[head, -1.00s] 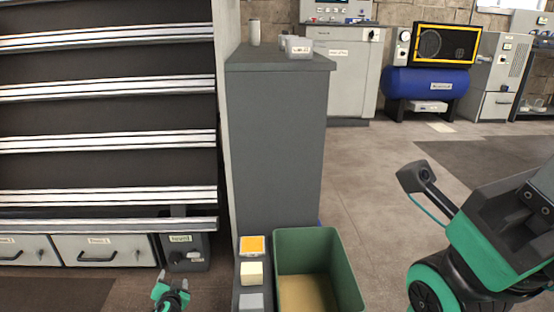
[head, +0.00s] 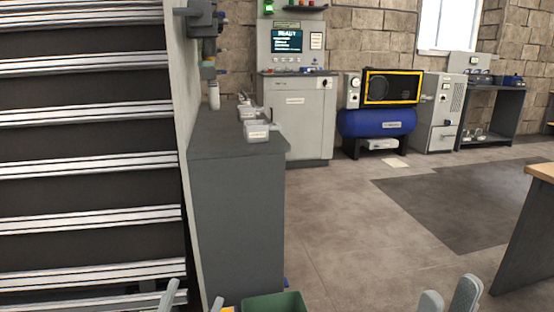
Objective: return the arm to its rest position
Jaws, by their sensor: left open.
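My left gripper (head: 193,300) shows at the bottom edge, left of centre, as two grey fingertips standing apart with nothing seen between them. My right gripper (head: 448,298) shows at the bottom edge, right of centre, also as two grey fingertips with a gap and nothing seen in it. The rest of both arms is below the picture.
A grey cabinet (head: 237,225) stands ahead with small bins (head: 262,131) on top. A green bin (head: 274,303) is at the bottom edge near the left gripper. Slatted racks (head: 90,165) fill the left. A table (head: 535,225) stands right. The floor between is open.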

